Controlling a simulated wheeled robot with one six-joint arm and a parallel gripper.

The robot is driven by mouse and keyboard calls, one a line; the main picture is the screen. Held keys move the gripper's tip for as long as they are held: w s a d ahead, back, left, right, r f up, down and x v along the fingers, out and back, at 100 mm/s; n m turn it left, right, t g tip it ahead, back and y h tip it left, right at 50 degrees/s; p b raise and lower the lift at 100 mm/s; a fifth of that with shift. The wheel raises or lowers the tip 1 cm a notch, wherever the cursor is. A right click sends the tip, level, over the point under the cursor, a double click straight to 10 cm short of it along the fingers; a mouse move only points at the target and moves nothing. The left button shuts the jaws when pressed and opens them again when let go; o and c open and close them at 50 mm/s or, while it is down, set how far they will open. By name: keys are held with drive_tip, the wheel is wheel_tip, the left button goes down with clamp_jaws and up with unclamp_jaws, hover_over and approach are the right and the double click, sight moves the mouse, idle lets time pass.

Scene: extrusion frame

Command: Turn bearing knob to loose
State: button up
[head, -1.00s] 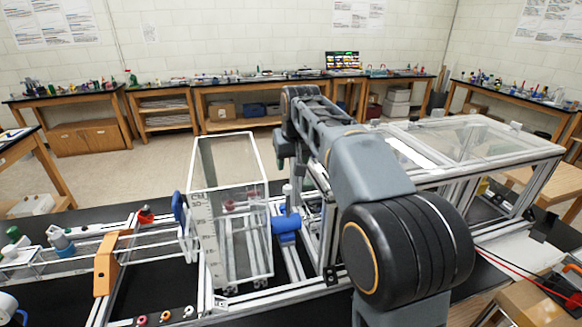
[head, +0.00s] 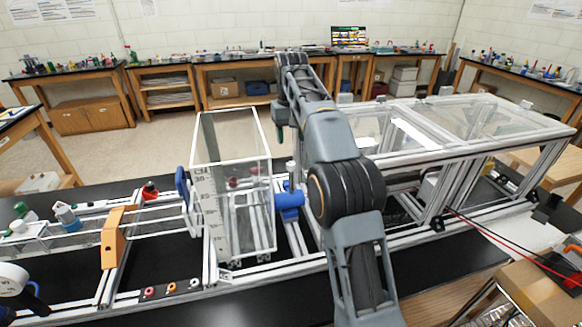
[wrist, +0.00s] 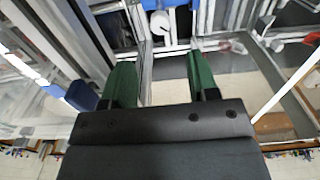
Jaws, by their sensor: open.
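My gripper (wrist: 160,65) has two green fingers, spread apart with nothing between them. In the head view, the gripper (head: 280,134) hangs beyond the clear box, partly hidden by my arm. A white round knob-like part (wrist: 160,22) shows beyond the fingertips in the wrist view, apart from them. A blue cylindrical housing (head: 290,200) with a pale post (head: 290,168) stands right of the box in the head view. A red knob (head: 150,190) sits left of the box. No label is readable, so I cannot tell which is the bearing knob or its setting.
The clear box (head: 232,165) with a printed scale stands on the aluminium frame. A long clear-panelled extrusion enclosure (head: 470,125) lies to the right. Metal bars and a clear panel surround the gripper closely in the wrist view. An orange bracket (head: 113,237) stands at left.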

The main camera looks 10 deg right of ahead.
sight(291, 163)
wheel_tip(291, 163, down, 9)
drive_tip(key=shift+f+b, duration=0.1)
drive_tip(key=shift+b, duration=0.65)
